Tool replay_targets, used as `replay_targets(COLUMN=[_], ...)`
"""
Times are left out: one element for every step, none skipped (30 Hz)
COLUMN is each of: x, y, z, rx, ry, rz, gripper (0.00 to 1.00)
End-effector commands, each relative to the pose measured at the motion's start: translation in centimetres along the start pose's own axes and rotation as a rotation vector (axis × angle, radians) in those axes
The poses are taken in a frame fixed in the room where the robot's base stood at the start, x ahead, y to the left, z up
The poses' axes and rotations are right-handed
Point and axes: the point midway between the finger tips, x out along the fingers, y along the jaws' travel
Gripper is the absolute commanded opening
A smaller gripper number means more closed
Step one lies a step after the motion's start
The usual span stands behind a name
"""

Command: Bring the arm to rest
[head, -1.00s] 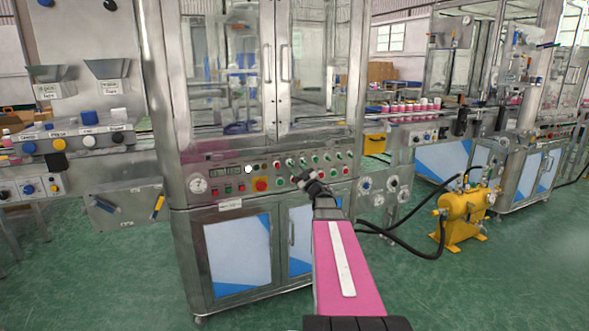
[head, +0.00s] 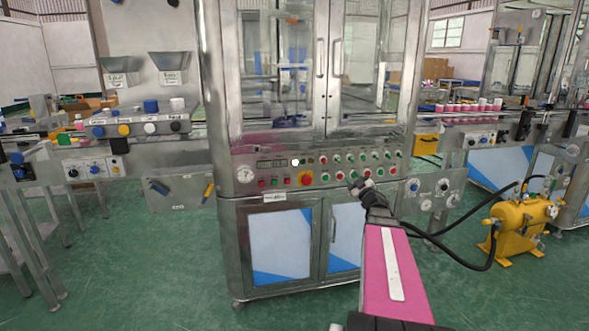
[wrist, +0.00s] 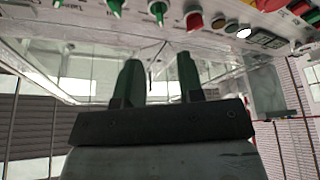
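My gripper (head: 358,184) is at the end of my pink arm, in front of the lower right part of the crimping machine's control panel (head: 238,157) in the head view. In the wrist view, the two dark green fingers of my gripper (wrist: 158,76) stand apart with nothing between them. The panel's knobs and buttons lie along the top edge of that view, beyond the fingertips. A white round lamp (head: 295,161) is bright on the panel and also shows in the wrist view (wrist: 243,32). I cannot tell the exact gap between fingertips and panel.
The machine's glass doors (head: 364,65) are closed above the panel. A yellow compressor (head: 519,228) with black hoses stands on the floor at right, close to my arm's side. A conveyor bench (head: 75,152) with knobs is at left. Green floor (head: 140,270) is open at front left.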

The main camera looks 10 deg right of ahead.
Motion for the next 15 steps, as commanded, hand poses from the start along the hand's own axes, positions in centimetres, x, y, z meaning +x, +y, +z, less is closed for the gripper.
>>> replay_targets(x=[0.0, 0.0, 0.1, 0.1, 0.2, 0.2, 0.2, 0.2, 0.1, 0.0, -0.2, -0.5, -0.7, -1.0, -1.5], y=[-0.1, -0.2, -0.4, -0.6, -0.9, -1.3, -1.6, -2.0, -2.6, -3.1, -3.6, -4.4, -5.0, -5.8, -6.8], z=[0.0, 0.1, 0.2, 0.3, 0.5, 0.8, 1.1, 1.4, 1.8, 2.2, 2.5, 3.1, 3.5, 3.9, 4.4], rx=[0.002, 0.005, 0.01, 0.015, 0.02, 0.031, 0.039, 0.05, 0.064, 0.076, 0.09, 0.107, 0.122, 0.137, 0.157], ry=[-0.007, -0.015, -0.033, -0.05, -0.07, -0.104, -0.134, -0.166, -0.215, -0.254, -0.295, -0.352, -0.397, -0.442, -0.507], rz=[0.005, 0.01, 0.022, 0.031, 0.043, 0.062, 0.078, 0.094, 0.116, 0.131, 0.147, 0.165, 0.177, 0.187, 0.199], gripper=[0.35, 0.35, 0.35, 0.35, 0.35, 0.35, 0.35, 0.35, 0.35, 0.35, 0.35, 0.35, 0.35, 0.35, 0.35])
